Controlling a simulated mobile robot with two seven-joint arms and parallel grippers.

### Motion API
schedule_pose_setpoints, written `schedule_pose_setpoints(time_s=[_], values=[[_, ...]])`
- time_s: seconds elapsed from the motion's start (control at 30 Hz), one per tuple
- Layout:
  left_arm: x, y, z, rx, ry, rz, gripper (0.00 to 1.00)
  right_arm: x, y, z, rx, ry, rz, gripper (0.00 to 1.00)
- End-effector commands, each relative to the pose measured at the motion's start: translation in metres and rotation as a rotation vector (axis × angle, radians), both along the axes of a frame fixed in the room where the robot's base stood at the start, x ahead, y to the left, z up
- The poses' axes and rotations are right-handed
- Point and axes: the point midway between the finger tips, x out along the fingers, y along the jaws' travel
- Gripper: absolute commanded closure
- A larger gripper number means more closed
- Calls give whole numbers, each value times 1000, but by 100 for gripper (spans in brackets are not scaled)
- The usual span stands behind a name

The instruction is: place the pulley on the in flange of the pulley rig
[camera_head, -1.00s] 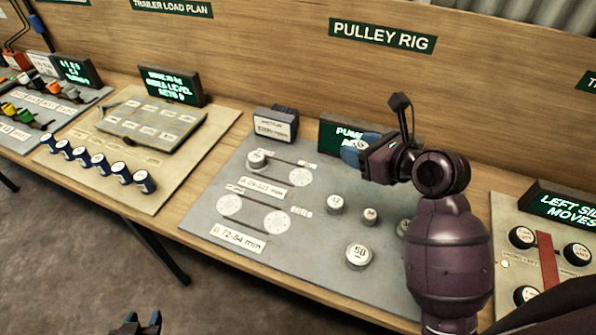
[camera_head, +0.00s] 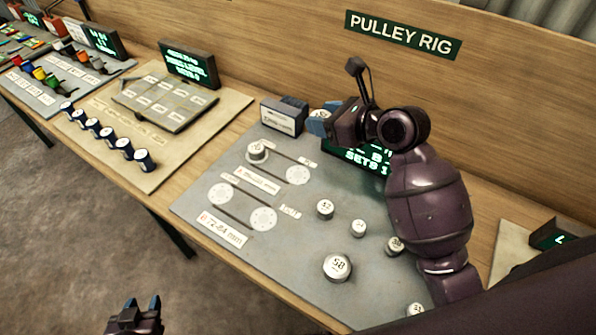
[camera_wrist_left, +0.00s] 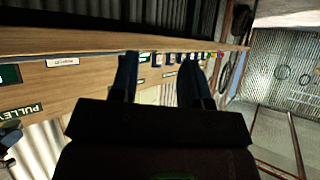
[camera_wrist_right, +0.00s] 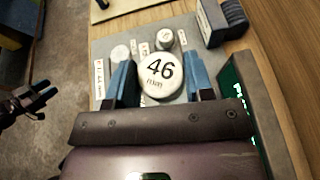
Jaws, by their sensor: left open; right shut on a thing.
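My right gripper (camera_wrist_right: 158,80) is shut on a white pulley (camera_wrist_right: 160,72) marked 46 mm. In the head view the right gripper (camera_head: 322,122) holds it above the back of the grey pulley rig board (camera_head: 290,237), beside the dark box, apart from the flanges. The upper row has a small pulley (camera_head: 258,152) on its left position and a bare pale flange (camera_head: 298,175) at right. The lower row has two pale flanges, left (camera_head: 221,194) and right (camera_head: 263,219). I cannot read which is "in". My left gripper (camera_head: 141,309) is open and empty, low over the floor.
Several loose pulleys, including one marked 58 (camera_head: 338,267), stand on the board's right part. A dark labelled box (camera_head: 284,116) stands at the back edge. A display (camera_head: 368,160) is partly behind my right arm.

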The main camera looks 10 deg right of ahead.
Motion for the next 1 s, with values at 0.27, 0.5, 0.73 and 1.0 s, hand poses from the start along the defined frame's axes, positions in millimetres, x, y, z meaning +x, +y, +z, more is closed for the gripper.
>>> schedule_pose_setpoints(time_s=[0.27,0.5,0.73,1.0], values=[[-6,1,6,0,19,2,57,41,32,-7,-8,3,152,78],[-10,2,3,1,31,4,57,55,34,-18,-1,1,180,78],[-9,2,4,0,28,5,57,55,33,-57,0,5,180,78],[-9,2,6,0,25,5,57,55,34,-116,0,4,180,78]])
